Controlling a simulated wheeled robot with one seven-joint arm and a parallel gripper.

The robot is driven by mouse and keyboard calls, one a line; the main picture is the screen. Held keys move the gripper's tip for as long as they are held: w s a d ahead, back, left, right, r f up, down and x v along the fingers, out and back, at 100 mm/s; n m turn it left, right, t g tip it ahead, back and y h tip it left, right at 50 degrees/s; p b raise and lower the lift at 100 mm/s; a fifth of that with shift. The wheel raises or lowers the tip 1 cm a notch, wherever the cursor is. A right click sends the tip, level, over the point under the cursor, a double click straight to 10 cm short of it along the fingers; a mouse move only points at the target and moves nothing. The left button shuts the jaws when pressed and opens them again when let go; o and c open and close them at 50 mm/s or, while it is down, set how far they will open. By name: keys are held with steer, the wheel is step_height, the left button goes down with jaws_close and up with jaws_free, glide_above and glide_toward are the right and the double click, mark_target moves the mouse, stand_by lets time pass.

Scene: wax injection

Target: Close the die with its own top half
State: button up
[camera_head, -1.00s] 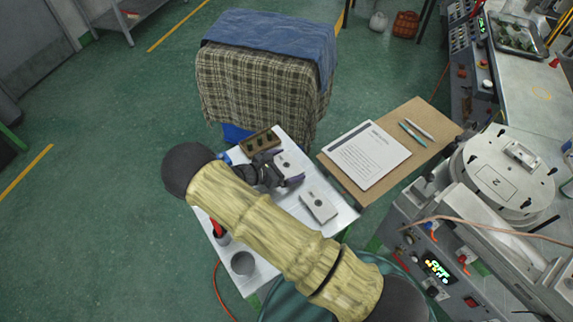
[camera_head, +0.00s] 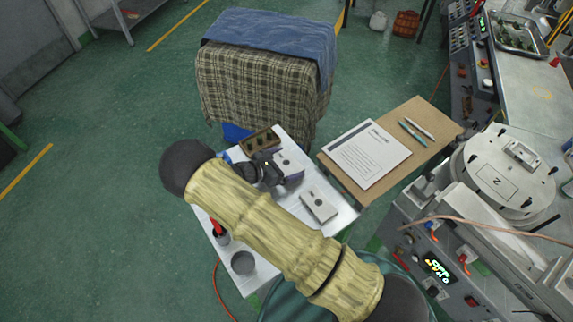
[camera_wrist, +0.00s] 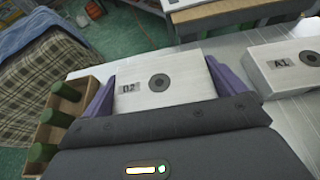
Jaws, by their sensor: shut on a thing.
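A pale grey metal block marked D2 (camera_wrist: 170,79), with a dark round hole in its face, sits between the purple fingers of my gripper (camera_wrist: 163,88) in the wrist view. My gripper (camera_head: 283,171) is shut on it, one finger at each side. In the head view the block (camera_head: 287,160) shows just beyond the fingers. I cannot tell whether it is lifted off the table. A similar block marked A1 (camera_wrist: 285,66) lies to the right, apart from my gripper; it also shows in the head view (camera_head: 319,205). I cannot tell which die halves these are.
A wooden box (camera_head: 261,141) with several green pieces stands close to the left of the held block. The white table (camera_head: 268,221) also carries a grey cup (camera_head: 243,263) and a red-handled tool. A brown board (camera_head: 431,117) with a printed sheet (camera_head: 367,154) lies to the right.

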mark_target(287, 163)
step_height(287, 163, up, 9)
steer(key=shift+r+b, duration=0.15)
steer(key=shift+b, duration=1)
